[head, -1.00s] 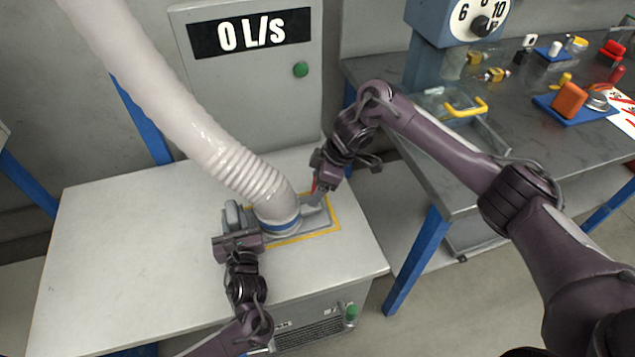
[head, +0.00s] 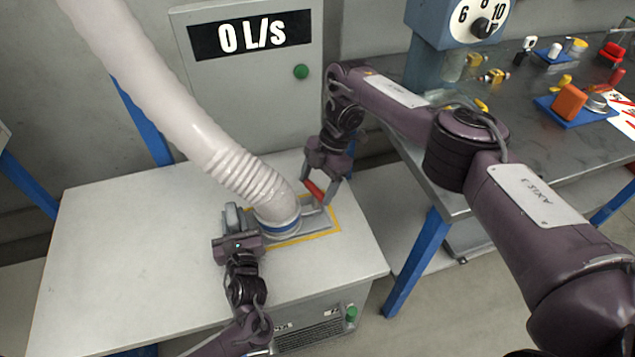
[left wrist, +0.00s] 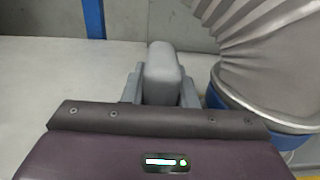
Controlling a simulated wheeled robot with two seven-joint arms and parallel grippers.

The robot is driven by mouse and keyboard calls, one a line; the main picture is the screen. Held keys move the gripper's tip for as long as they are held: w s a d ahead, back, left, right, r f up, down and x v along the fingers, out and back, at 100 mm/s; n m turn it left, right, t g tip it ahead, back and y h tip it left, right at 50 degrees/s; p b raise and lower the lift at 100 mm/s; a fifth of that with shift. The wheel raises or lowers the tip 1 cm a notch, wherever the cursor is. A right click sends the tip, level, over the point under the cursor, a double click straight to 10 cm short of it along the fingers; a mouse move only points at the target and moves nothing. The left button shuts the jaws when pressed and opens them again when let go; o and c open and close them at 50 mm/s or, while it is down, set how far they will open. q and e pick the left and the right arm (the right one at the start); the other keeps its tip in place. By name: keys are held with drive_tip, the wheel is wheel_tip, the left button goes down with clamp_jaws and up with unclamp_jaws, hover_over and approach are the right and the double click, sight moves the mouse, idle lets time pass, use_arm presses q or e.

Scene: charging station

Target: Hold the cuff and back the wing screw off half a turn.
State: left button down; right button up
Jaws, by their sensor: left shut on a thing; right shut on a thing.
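The pale ribbed hose ends in a cuff with a blue band (head: 280,224), seated on the grey plate inside a yellow outline. The cuff also shows at the right of the left wrist view (left wrist: 265,112). My left gripper (head: 236,222) is shut on the grey grip (left wrist: 163,75) at the cuff's left side; the grip stands between the fingers in the left wrist view. The red wing screw (head: 314,189) is at the cuff's right side. My right gripper (head: 321,190) points down at it and is shut on it, one finger on each side.
The white bench (head: 120,240) is clear to the left. A grey cabinet (head: 250,100) with a "0 L/s" display and green button stands behind. A metal table (head: 540,130) at right carries small parts, a blue tray and a dial post.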

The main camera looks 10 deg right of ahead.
drive_tip(key=shift+s+a+f+n, duration=0.15)
drive_tip(key=shift+f+n, duration=0.05)
drive_tip(key=shift+n, duration=0.3)
drive_tip(key=shift+w+r+n+g+h, duration=0.15)
drive_tip(key=shift+n+g+h, duration=0.1)
drive_tip(key=shift+n, duration=0.4)
drive_tip(key=shift+w+n+g+h, duration=0.1)
drive_tip(key=shift+n+g+h, duration=0.15)
drive_tip(key=shift+n, duration=0.4)
drive_tip(key=shift+n+g, duration=0.3)
drive_tip(key=shift+n, duration=0.4)
drive_tip(key=o, duration=1)
drive_tip(key=shift+r, duration=0.1)
wheel_tip(320, 180, up, 10)
